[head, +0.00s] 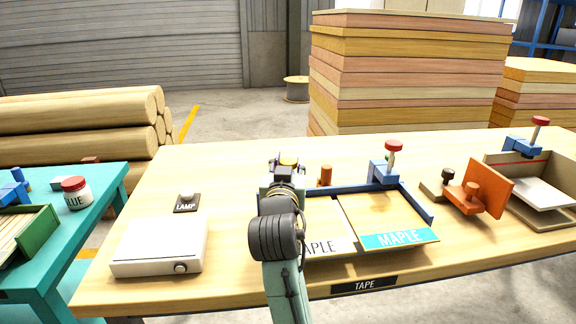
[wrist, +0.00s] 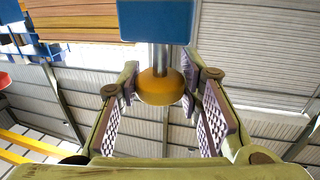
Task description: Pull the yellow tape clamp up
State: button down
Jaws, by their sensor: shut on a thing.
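The yellow tape clamp's round knob (head: 289,158) shows at the top of my gripper (head: 287,166) in the head view, at the back left of the blue-edged tape frame (head: 350,189). In the wrist view the yellow knob (wrist: 160,88) sits between the two pads of my gripper (wrist: 160,95), which is shut on it. A metal stem (wrist: 161,57) joins the knob to a blue block (wrist: 156,20). My arm hides the clamp's lower part and the frame's left side in the head view.
A red-knobbed clamp (head: 393,147) stands on the frame's back right. An orange peg (head: 326,175) is just right of my gripper. Two sheets labelled MAPLE lie in the frame. A white box (head: 160,246) and lamp switch (head: 187,202) are at left. An orange flap fixture (head: 484,188) is at right.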

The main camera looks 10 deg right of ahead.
notch_tip(320, 180, up, 4)
jog(key=p, duration=0.3)
jog(key=shift+f, duration=0.15)
jog(key=c, duration=1.1)
grip_release()
jog(key=shift+f, duration=0.1)
jog(key=v, duration=0.7)
jog(key=shift+s, duration=0.3)
